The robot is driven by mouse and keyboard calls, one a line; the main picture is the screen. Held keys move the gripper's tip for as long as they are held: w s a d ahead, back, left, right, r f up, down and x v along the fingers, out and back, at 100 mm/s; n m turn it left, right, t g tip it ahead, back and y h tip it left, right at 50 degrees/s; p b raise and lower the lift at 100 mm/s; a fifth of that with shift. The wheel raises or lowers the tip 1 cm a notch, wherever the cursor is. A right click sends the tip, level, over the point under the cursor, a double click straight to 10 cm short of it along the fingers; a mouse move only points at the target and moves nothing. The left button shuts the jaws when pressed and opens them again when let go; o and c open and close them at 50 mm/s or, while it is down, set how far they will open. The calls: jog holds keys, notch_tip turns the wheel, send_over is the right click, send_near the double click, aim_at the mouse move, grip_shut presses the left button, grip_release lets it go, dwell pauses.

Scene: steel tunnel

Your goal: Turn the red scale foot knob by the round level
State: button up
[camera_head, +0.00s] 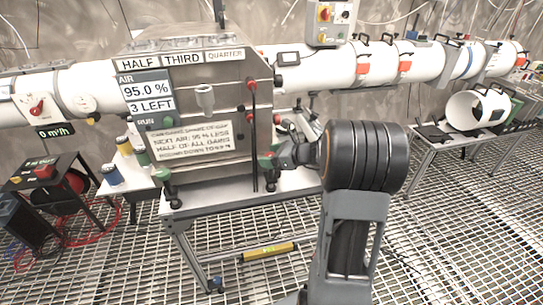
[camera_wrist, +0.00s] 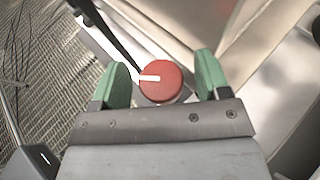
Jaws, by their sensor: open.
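A round red knob (camera_wrist: 161,82) with a white pointer mark shows in the wrist view. The mark points left. My gripper (camera_wrist: 160,84) is open, with one green fingertip on each side of the knob and a visible gap on both sides. In the head view my gripper (camera_head: 268,163) is at the right edge of the grey panel box, low down by the bench top. The knob is not clearly seen there, as the gripper and arm are in the way. I cannot make out a round level in either view.
The panel box (camera_head: 205,60) stands on a bench (camera_head: 205,203) left of my gripper. A thin dark rod (camera_head: 253,120) rises close beside the gripper. White pipes (camera_head: 345,65) run behind. A table (camera_head: 495,140) stands at right; open grating floor (camera_head: 450,240) lies in front.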

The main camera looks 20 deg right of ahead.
jog(key=c, duration=0.9)
jog(key=shift+w+r+n+g+y+p, duration=0.1)
jog(key=shift+r+n+g+y+p, duration=0.1)
jog(key=shift+n+g+y+p, duration=0.95)
jog(key=shift+f+n+g+y+p, duration=0.2)
jog(key=shift+n+g+y+p, duration=0.3)
jog(key=shift+n, duration=0.45)
jog(key=o, duration=0.9)
jog(key=v, duration=1.4)
jog(key=shift+b, duration=0.4)
